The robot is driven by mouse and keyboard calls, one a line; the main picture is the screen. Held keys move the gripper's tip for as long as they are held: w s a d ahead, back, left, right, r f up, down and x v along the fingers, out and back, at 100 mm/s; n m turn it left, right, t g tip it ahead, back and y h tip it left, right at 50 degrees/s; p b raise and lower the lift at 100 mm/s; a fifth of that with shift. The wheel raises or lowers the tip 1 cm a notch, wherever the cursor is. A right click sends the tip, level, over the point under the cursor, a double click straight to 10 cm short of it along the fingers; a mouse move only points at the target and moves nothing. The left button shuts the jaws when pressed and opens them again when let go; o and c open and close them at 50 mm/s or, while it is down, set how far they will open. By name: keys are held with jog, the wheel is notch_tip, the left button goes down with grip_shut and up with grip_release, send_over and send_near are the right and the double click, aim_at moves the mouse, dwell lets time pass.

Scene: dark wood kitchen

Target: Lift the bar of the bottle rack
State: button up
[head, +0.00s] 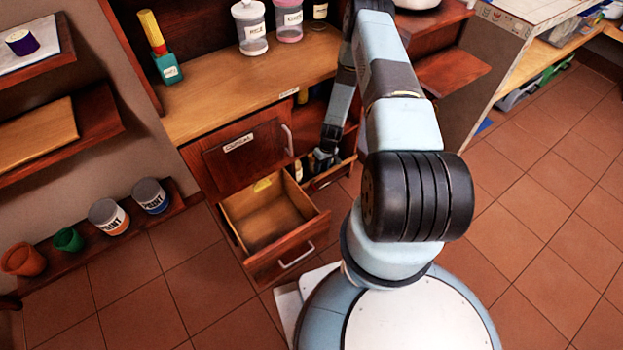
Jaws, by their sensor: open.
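A dark wood rail (331,177), which looks like the bar of the bottle rack, crosses low in front of a cabinet opening, right of the open drawer. A small bottle (299,170) shows in the opening behind it, at its left end. My gripper (322,160) points down at this opening, just behind or above the rail. It is small and dark here; it looks open and empty. I cannot tell whether it touches the rail. My arm hides the right side of the opening.
An open, empty drawer (287,253) juts out left of the rail, below a closed cereal compartment (239,146). The counter (225,88) above holds jars. A wall shelf (490,70) juts out at right. Tiled floor is clear on the right.

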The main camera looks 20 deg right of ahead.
aim_at(315, 188)
jog(key=a+f, duration=0.1)
jog(key=f, duration=0.8)
jog(key=a+f, duration=0.1)
jog(key=f, duration=0.4)
jog(key=shift+s+a, duration=0.15)
jog(key=shift+a, duration=0.2)
jog(key=shift+r, duration=0.1)
jog(key=shift+c, duration=0.3)
grip_shut()
